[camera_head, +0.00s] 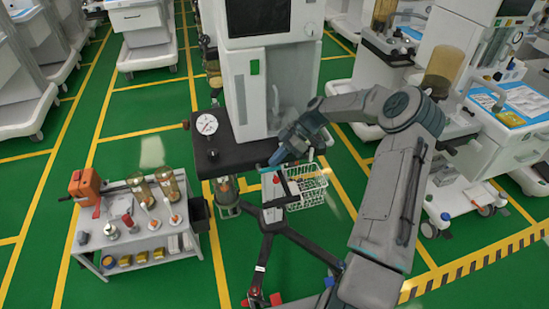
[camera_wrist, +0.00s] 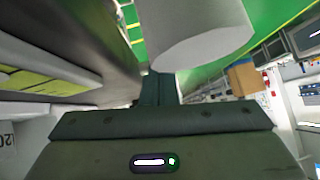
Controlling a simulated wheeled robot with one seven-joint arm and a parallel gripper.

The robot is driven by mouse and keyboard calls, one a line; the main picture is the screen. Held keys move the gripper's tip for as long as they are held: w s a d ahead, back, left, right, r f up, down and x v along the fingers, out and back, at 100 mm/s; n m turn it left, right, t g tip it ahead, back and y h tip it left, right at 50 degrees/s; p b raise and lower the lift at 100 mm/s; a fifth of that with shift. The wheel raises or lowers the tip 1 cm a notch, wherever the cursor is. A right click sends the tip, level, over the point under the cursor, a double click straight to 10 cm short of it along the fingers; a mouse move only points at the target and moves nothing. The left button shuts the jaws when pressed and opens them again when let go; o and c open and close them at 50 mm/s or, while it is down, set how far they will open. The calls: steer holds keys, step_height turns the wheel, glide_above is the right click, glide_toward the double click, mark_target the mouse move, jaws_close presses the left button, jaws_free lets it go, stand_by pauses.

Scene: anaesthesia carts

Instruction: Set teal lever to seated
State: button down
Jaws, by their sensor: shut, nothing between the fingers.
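My gripper (camera_head: 277,158) reaches down and left to the front right edge of the dark shelf (camera_head: 228,158) of the central anaesthesia cart. In the wrist view its fingers (camera_wrist: 158,88) are together with nothing between them. A thin teal bar (camera_head: 268,169), which may be the teal lever, shows just below the fingertips at the shelf's edge. I cannot tell whether they touch, or the lever's position. In the wrist view a large pale grey cylinder (camera_wrist: 203,35) is close above and beyond the fingers; no teal lever is clearly seen there.
A round gauge (camera_head: 207,124) stands on the shelf, and a glass canister (camera_head: 227,197) hangs below it. A grey side table (camera_head: 138,245) with bottles stands left.

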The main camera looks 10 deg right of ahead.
steer(key=shift+a, duration=0.25)
steer(key=shift+r, duration=0.3)
steer(key=a+r+v, duration=0.2)
steer(key=v, duration=1)
steer(key=s+a+r+m+h, duration=0.65)
steer(key=s+a, duration=0.25)
steer(key=s, duration=0.3)
steer(key=s+r+m+t+h, duration=0.1)
steer(key=s+m+t+h, duration=0.2)
steer(key=s+m, duration=0.8)
steer(key=s+t, duration=0.2)
steer(key=s, duration=0.6)
steer(key=shift+s+d+r, duration=0.3)
steer(key=shift+s+r, duration=0.05)
steer(key=shift+r, duration=0.05)
